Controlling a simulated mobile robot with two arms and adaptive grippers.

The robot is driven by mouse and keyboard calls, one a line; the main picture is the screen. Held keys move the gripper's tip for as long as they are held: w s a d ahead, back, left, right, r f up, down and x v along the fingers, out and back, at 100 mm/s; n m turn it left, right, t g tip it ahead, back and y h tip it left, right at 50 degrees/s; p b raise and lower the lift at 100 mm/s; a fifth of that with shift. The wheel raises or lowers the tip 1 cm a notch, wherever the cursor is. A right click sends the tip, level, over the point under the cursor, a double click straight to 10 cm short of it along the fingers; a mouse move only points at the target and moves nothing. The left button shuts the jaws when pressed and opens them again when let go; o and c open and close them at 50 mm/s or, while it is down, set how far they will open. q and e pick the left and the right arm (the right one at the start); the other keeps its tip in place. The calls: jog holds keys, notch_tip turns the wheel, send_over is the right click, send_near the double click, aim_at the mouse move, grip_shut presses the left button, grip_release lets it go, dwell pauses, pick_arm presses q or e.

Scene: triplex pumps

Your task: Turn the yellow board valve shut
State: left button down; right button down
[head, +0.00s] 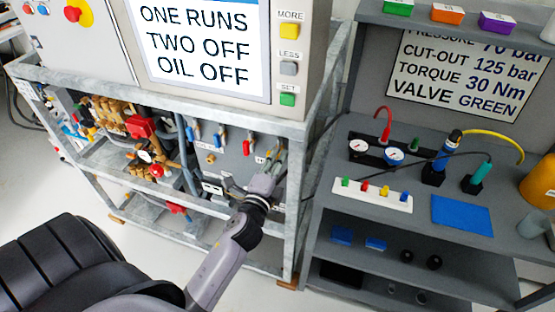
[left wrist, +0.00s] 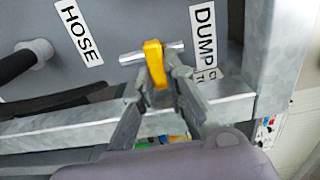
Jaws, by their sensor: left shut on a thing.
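The yellow board valve (left wrist: 154,62) shows in the left wrist view as a yellow lever, lying across a short metal pipe on the grey board (left wrist: 115,22). It sits between the HOSE label (left wrist: 79,32) and the DUMP label (left wrist: 204,35). My left gripper (left wrist: 158,88) is shut on the yellow lever, with one finger on each side of it. In the head view my left gripper (head: 268,178) reaches to the right part of the board inside the frame, and I cannot make out the yellow lever there. My right gripper is in neither view.
A galvanised frame rail (left wrist: 130,116) runs close under the lever. Red-handled (head: 246,147) and blue-handled valves (head: 190,134) sit left of my gripper. A black hose (left wrist: 18,62) joins the board. A grey shelf unit (head: 340,215) stands at the right.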

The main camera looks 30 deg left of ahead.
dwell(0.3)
pick_arm(q)
jog(key=c, duration=1.6)
grip_release()
jog(key=v, duration=0.7)
jog(key=shift+s, duration=0.25)
jog(key=shift+d+f, duration=0.1)
